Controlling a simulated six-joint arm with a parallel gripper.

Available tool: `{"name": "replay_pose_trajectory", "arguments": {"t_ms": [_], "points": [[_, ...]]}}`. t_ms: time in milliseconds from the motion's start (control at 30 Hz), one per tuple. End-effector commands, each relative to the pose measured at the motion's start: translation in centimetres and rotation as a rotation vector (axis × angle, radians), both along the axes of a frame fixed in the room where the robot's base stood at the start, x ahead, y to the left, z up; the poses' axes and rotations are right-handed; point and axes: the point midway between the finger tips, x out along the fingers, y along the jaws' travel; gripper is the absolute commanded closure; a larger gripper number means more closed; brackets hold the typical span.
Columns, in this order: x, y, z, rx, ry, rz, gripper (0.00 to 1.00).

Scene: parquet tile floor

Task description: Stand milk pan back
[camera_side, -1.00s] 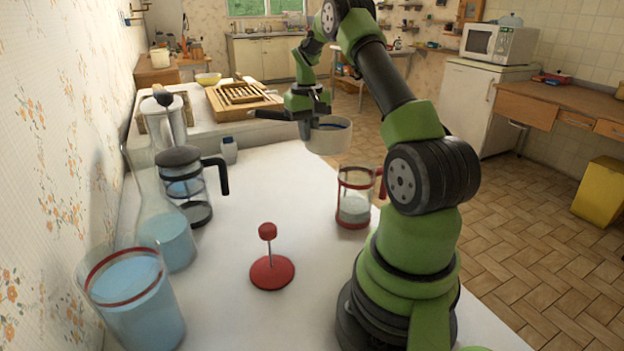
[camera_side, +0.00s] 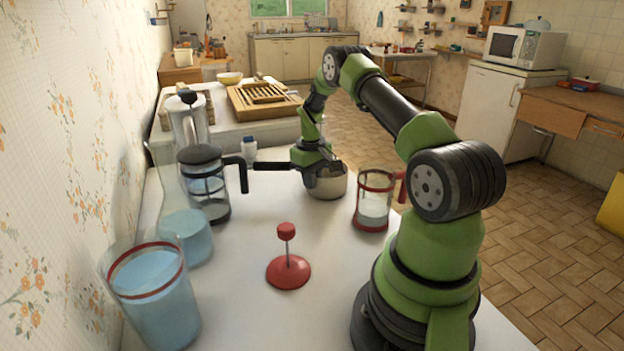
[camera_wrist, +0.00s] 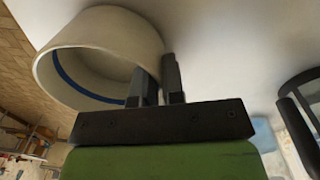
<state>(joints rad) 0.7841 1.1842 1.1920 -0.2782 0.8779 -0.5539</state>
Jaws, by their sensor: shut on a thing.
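The milk pan (camera_side: 326,184) is a small, pale metal pan with a round body. It appears upright at or just above the white counter, left of the red-framed glass jug. I cannot tell whether its base touches the counter. My gripper (camera_side: 318,163) is shut on the pan's rim. In the wrist view, my gripper's fingers (camera_wrist: 160,80) are at the wall of the pan (camera_wrist: 110,28), whose open mouth and blue inner band show. A dark bar (camera_side: 272,166) extends left beside my gripper; I cannot tell whether it is the pan's handle.
The red-framed jug (camera_side: 374,205) stands close right of the pan. A red plunger (camera_side: 288,271) stands in front. A French press (camera_side: 205,190), glass carafe (camera_side: 186,236) and blue-filled beaker (camera_side: 155,290) line the left. A small white bottle (camera_side: 249,149) stands behind. Counter between plunger and pan is clear.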

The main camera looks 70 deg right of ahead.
Motion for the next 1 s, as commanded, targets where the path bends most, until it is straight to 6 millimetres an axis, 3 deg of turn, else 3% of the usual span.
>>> {"name": "replay_pose_trajectory", "arguments": {"t_ms": [267, 400, 767, 1000], "points": [[0.0, 0.0, -0.1, 0.0, -0.001, 0.0, 1.0], [0.0, 0.0, -0.2, 0.0, 0.0, -0.001, 0.65], [0.0, 0.0, 0.3, 0.0, -0.001, -0.001, 0.65], [0.2, 0.1, 4.6, -0.004, -0.005, -0.001, 0.65]]}}
